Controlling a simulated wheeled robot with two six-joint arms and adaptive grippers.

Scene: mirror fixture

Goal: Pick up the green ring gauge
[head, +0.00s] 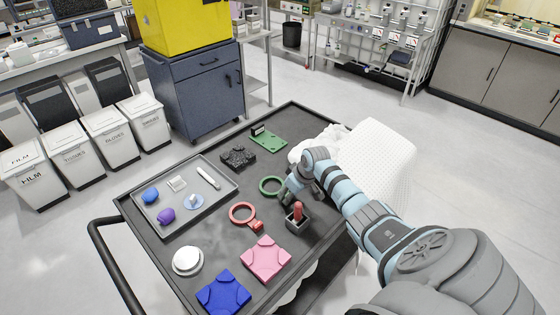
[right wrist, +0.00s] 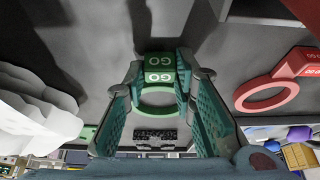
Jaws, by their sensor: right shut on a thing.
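The green ring gauge (head: 261,187) is on the right part of the black cart top in the head view. In the right wrist view its block (right wrist: 160,68), marked GO, sits between my right gripper's two fingers, with the ring beyond it. My right gripper (head: 285,194) is shut on this block. I cannot tell whether the gauge touches the cart top or is slightly raised. My left gripper is not in view.
A red ring gauge (head: 235,218) lies nearby, left of the green one. A dark holder (head: 297,226) with a red-topped piece stands close in front of my gripper. A grey tray (head: 172,226) with small items lies left.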

